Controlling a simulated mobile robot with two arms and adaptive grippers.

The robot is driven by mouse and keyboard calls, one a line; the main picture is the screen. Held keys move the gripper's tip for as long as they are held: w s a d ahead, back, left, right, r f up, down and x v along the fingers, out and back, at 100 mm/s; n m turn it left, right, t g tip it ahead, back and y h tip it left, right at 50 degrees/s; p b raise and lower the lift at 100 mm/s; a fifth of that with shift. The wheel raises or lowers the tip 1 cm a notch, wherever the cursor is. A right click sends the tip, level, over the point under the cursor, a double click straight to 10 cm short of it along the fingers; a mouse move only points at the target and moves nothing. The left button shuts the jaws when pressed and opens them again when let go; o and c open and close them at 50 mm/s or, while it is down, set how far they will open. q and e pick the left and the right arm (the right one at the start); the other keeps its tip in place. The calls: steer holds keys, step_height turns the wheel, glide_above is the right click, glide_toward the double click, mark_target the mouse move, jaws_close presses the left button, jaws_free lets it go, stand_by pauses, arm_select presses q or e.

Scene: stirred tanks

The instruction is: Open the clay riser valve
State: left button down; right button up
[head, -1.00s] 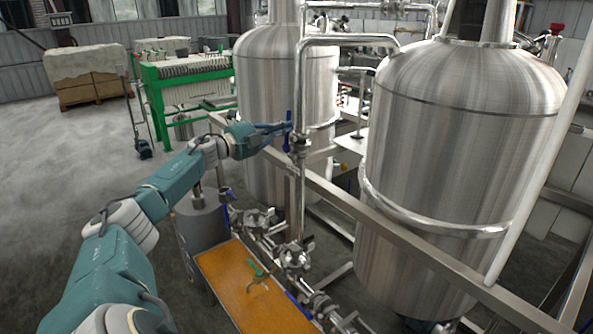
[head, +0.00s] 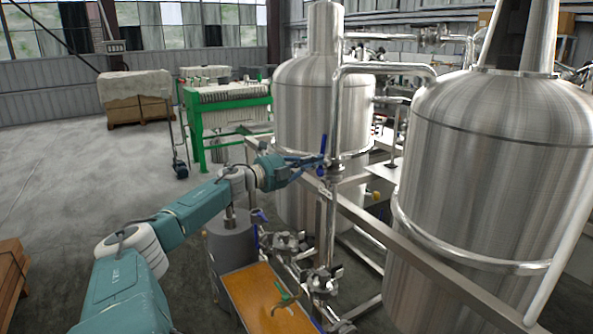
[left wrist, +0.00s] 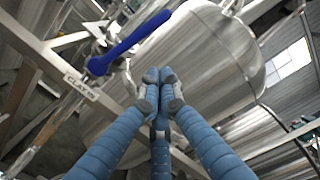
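The clay riser valve has a long blue lever handle (left wrist: 130,42) beside a beam tag reading "CLAY-R" (left wrist: 80,86) in the left wrist view. In the head view the blue lever (head: 323,145) stands roughly upright beside the vertical steel pipe. My left gripper (head: 318,160) reaches in from the left, with its tips close to the lever. In the left wrist view its blue fingers (left wrist: 159,76) come together at the tips with nothing between them. The lever lies apart, above and left of the tips. My right gripper is out of view.
Two large steel tanks, one farther back (head: 310,105) and one at right (head: 490,160), stand behind the frame rail (head: 365,218). Below are an orange-topped table (head: 250,290), a grey drum (head: 232,243) and lower valves (head: 322,283). Open floor lies at left.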

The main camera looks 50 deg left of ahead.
arm_select(q)
steer(key=s+p, duration=0.1)
steer(key=s, duration=0.6)
steer(key=shift+d+r, duration=0.25)
steer(key=shift+r, duration=0.15)
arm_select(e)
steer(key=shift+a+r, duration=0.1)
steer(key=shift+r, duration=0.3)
